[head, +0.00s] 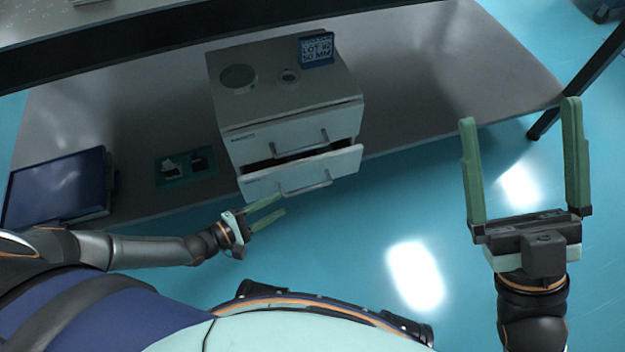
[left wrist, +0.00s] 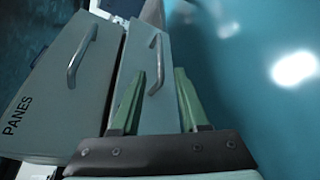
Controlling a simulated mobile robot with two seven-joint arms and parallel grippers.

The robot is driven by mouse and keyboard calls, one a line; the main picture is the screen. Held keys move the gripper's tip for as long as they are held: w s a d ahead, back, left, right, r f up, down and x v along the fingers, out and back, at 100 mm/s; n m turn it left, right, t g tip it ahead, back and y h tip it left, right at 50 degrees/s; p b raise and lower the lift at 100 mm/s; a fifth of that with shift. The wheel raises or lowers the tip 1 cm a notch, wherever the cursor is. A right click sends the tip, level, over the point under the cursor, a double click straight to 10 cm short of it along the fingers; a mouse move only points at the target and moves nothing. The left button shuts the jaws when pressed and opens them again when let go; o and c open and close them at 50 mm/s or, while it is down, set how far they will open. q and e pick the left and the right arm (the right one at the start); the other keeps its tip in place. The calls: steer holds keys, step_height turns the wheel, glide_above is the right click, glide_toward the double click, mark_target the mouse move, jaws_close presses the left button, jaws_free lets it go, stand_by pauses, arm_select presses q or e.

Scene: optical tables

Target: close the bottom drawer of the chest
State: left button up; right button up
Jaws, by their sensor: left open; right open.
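A grey-white chest (head: 290,90) stands on the grey table with two drawers facing me. The top drawer (head: 292,130) looks shut. The bottom drawer (head: 342,164) is pulled part way out, with a dark gap above its front, and has a bar handle (head: 305,187). My left gripper (head: 281,205) is open and empty, just in front of and below the bottom drawer's left part. In the left wrist view the open fingers (left wrist: 160,95) overlap the bottom drawer's front beside its handle (left wrist: 156,63); contact cannot be told. My right gripper (head: 519,112) is open and empty, far right of the chest.
On the chest top are a round disc (head: 239,78), a small ring-like part (head: 289,76) and a blue label block (head: 317,49). A green tray (head: 186,169) and a dark blue screen (head: 55,187) lie left on the table. Floor in front is clear.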

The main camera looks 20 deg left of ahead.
mark_target(306, 190)
arm_select(q)
steer(key=b+x, duration=0.3)
steer(key=x, duration=0.7)
steer(key=shift+w+d, duration=0.15)
steer(key=shift+d, duration=0.2)
steer(key=shift+w+d, duration=0.3)
steer(key=shift+w, duration=0.1)
jaws_close()
stand_by(0.5)
